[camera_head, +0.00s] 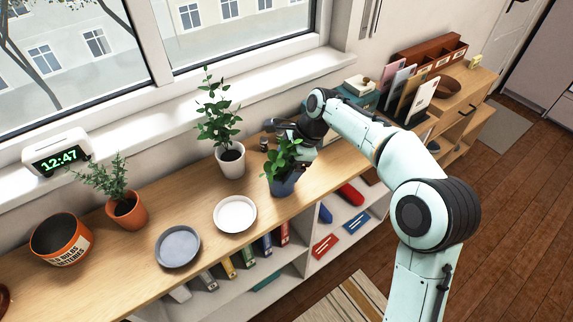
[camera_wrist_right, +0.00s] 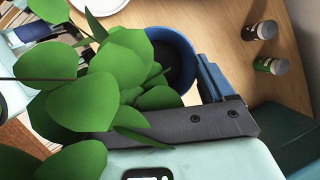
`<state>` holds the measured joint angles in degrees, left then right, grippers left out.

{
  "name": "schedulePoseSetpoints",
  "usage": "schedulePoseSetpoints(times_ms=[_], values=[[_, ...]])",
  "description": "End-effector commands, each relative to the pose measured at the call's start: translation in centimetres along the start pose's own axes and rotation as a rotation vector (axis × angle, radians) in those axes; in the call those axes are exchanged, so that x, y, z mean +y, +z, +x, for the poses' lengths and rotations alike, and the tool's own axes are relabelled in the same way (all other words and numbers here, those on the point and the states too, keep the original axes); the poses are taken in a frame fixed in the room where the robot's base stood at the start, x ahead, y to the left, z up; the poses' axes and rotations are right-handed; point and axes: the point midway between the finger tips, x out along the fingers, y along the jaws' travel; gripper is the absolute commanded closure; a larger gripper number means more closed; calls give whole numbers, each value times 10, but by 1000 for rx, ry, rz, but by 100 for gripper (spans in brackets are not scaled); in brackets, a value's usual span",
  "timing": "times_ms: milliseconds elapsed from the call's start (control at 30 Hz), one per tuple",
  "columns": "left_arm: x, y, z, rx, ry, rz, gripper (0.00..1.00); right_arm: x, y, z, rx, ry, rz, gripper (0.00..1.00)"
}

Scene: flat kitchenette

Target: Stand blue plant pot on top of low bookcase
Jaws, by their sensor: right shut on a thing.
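The blue plant pot (camera_head: 284,186) holds a leafy green plant and looks upright over the front part of the low bookcase's wooden top (camera_head: 320,178). I cannot tell whether its base touches the wood. My right gripper (camera_head: 297,166) is shut on the pot, reaching in from behind and to the right; leaves hide part of the fingers. In the right wrist view the pot's blue rim (camera_wrist_right: 183,42) and dark soil show beside a finger, with large leaves covering much of the left side. My left gripper is not in view.
A white pot with a plant (camera_head: 231,162) stands close behind and left. A white plate (camera_head: 235,214), a grey plate (camera_head: 178,246) and a terracotta pot (camera_head: 127,211) lie further left. Two small jars (camera_wrist_right: 262,31) stand near the gripper.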

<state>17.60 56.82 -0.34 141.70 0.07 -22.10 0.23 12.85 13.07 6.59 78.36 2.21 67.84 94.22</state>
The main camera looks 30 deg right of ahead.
Motion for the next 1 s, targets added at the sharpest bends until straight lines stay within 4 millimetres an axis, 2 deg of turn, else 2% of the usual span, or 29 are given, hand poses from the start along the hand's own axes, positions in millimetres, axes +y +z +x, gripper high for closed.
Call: schedulePoseSetpoints(times_ms=[100, 133, 167, 433, 567, 1000], values=[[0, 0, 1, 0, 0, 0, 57, 0, 0, 2, -1, -1, 0, 87], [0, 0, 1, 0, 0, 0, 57, 0, -1, 2, 0, 1, 0, 12], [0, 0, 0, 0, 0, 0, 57, 0, -1, 2, 0, 1, 0, 2], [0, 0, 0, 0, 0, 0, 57, 0, 0, 1, 0, 0, 0, 0], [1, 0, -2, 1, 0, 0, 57, -1, 0, -10, 1, -2, 0, 0], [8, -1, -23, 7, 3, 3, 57, -1, 1, -100, 1, -3, 0, 0]])
